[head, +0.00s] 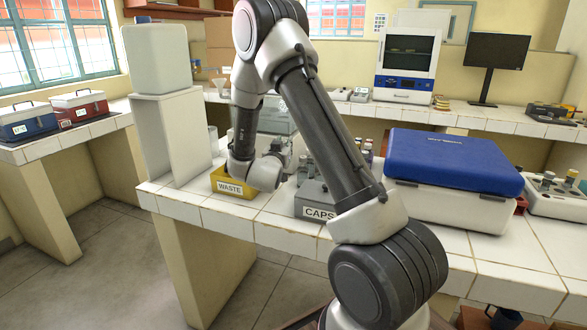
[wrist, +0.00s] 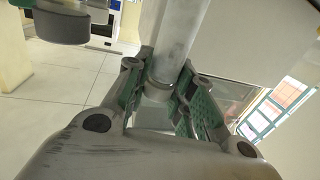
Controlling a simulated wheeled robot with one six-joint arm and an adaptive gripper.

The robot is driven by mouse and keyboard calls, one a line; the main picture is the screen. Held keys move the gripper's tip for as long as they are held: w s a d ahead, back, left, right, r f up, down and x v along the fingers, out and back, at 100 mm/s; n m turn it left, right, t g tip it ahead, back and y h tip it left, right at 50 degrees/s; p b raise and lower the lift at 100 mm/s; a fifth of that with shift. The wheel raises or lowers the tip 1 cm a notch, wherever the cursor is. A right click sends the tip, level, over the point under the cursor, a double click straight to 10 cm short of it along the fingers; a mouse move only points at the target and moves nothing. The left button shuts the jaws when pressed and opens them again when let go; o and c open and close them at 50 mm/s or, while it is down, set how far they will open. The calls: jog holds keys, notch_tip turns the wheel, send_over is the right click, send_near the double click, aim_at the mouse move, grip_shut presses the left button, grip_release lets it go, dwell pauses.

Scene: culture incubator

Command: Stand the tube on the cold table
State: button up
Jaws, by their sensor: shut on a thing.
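In the wrist view, my gripper (wrist: 168,85) is shut on a pale grey tube (wrist: 172,45). The tube sits between its green-lined fingers and runs out past the top of the picture. Its far end is out of view, and I cannot tell how upright it is. In the head view my wrist is beside the yellow WASTE bin, and my arm mostly hides the gripper and the tube. I cannot make out the cold table for certain in either view.
The yellow WASTE bin (head: 232,181) and grey CAPS box (head: 313,203) stand on the tiled bench. A white cooler with a blue lid (head: 453,160) is to their right. A white stand (head: 172,135) is at the left.

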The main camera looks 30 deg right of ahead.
notch_tip(320, 180, down, 6)
jog(key=shift+r, duration=0.1)
dwell(0.4)
